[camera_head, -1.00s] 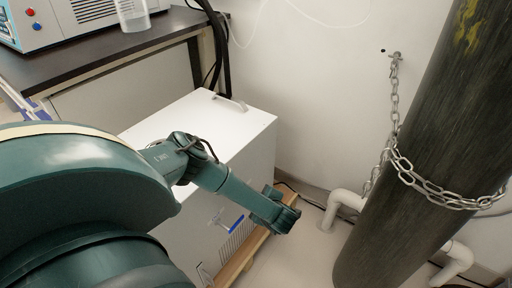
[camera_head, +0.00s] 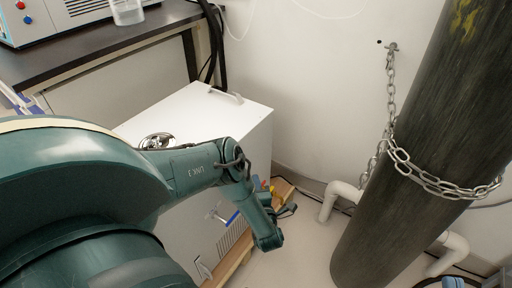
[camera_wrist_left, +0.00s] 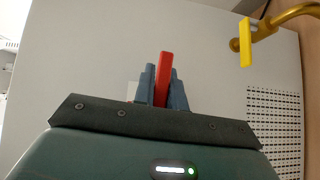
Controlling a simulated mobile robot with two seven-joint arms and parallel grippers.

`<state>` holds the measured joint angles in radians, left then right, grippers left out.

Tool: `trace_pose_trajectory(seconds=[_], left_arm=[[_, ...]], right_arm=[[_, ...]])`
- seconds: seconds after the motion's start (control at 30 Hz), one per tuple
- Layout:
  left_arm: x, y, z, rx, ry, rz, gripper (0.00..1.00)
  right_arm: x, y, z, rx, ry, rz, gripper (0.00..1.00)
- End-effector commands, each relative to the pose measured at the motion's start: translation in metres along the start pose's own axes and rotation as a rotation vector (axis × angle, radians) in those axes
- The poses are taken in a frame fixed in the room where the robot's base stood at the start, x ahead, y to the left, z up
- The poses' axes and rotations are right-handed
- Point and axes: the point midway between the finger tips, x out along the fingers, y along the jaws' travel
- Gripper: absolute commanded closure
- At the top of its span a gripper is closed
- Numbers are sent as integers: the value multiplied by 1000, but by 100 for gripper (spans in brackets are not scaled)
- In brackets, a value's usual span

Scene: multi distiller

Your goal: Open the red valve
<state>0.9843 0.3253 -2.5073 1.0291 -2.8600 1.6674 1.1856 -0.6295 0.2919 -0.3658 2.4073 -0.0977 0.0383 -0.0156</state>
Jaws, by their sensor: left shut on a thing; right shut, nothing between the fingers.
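The red valve handle (camera_wrist_left: 165,75) stands between the two blue-grey fingers of my left gripper (camera_wrist_left: 163,86) in the left wrist view. The fingers are shut on it, and its red top sticks out past them. In the head view, my left gripper (camera_head: 286,210) is beside the low white cabinet, partly behind my own forearm. My right gripper (camera_head: 453,282) is only just in view at the bottom right edge, mostly cut off, and shut.
A yellow valve handle (camera_wrist_left: 246,43) on a brass pipe is right of the red one. A blue handle (camera_head: 232,218) is on the front of the white cabinet (camera_head: 195,110). A dark chained cylinder (camera_head: 400,170) stands to the right, with white pipes (camera_head: 340,195) behind it.

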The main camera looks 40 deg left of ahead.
Motion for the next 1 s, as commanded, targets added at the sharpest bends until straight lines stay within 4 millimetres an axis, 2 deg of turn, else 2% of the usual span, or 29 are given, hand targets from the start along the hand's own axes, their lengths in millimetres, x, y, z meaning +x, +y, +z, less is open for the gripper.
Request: trace_pose_trajectory(seconds=[0.3,0.77,0.8,1.0], left_arm=[[-1,2,1,-65,-1,64,100],[-1,3,1,-74,-1,70,100],[-1,3,1,-74,-1,70,85],[-1,3,0,-72,0,70,69]], right_arm=[[0,0,1,4,-2,1,100],[0,0,-1,4,4,0,100],[1,0,-1,4,5,0,100],[1,1,-2,2,9,0,100]])
